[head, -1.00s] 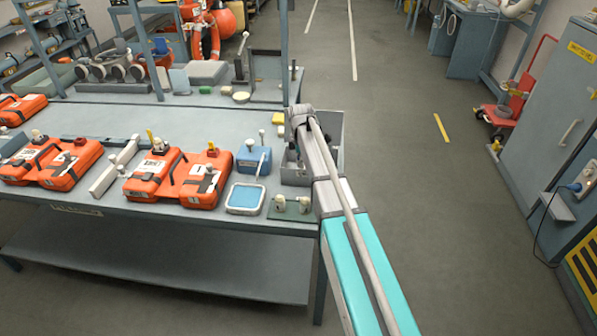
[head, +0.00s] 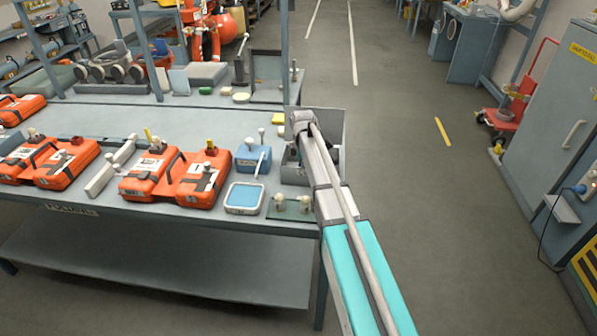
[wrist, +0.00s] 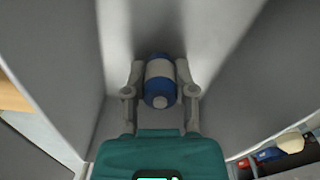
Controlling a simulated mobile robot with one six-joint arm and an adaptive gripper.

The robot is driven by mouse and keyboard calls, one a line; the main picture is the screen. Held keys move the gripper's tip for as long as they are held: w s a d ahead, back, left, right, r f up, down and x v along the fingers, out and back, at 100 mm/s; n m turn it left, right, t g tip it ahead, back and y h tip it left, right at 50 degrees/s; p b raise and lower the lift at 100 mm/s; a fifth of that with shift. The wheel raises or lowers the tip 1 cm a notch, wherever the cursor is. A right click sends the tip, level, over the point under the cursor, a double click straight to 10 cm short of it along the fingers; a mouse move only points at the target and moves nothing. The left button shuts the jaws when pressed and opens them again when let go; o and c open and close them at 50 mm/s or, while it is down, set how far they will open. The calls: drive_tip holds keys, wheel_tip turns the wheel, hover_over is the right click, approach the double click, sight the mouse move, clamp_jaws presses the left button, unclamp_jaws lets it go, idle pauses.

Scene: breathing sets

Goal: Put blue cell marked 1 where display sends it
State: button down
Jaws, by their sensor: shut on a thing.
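A blue cell (wrist: 158,100) with a white band and a pale end shows in the wrist view. My gripper (wrist: 160,68) is shut on it, one finger on each side. Its number mark cannot be seen. Grey walls rise close around the cell. In the head view my arm reaches to the grey bin (head: 334,122) at the bench's right end; the gripper and cell are hidden there. A pale-framed blue panel (head: 245,198) lies near the bench's front edge; no writing on it is readable. I cannot tell whether it is the display.
Orange cases (head: 150,178) with dark straps line the bench (head: 190,120) front. A blue box (head: 253,158) with a lever and a dark green plate (head: 290,207) with pale knobs stand left of my arm.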

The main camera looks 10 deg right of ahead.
drive_tip(key=shift+f, duration=0.1)
idle(0.3)
drive_tip(key=shift+c, duration=2.2)
unclamp_jaws()
wheel_tip(320, 180, up, 12)
drive_tip(key=p, duration=1.2)
